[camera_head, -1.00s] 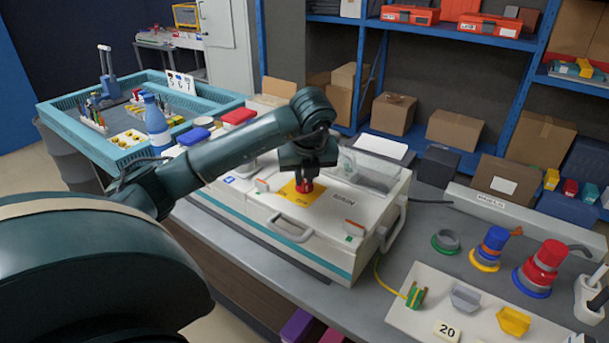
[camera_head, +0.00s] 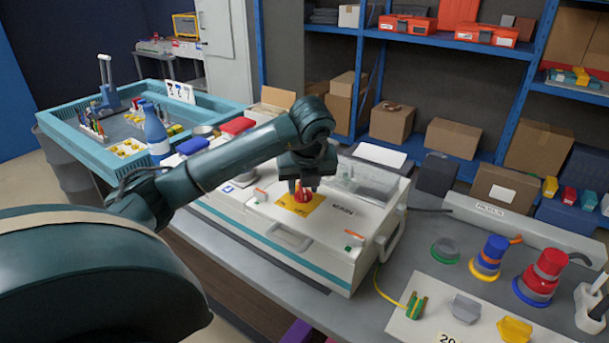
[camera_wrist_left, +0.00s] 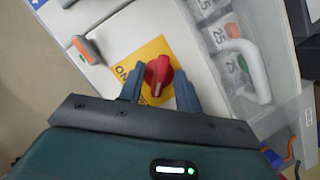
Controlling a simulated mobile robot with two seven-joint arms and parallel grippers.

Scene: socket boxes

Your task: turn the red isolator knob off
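The red isolator knob (camera_head: 303,194) sits on a yellow plate (camera_head: 318,200) on top of the white box labelled MAIN. In the left wrist view the knob (camera_wrist_left: 158,74) has a raised grip bar, and the letters ON show on the yellow plate (camera_wrist_left: 128,62) to its left. My left gripper (camera_head: 302,186) is just above the knob, pointing down. In the wrist view its two blue-grey fingers (camera_wrist_left: 159,86) stand apart on either side of the knob, with small gaps visible. My right gripper is in neither view.
The white box (camera_head: 270,215) has a handle in front and a clear-lidded section (camera_head: 365,180) behind the knob. Blue and red sockets (camera_head: 490,255) stand on the bench to the right. A teal tray (camera_head: 95,155) is at the left, and shelves stand behind.

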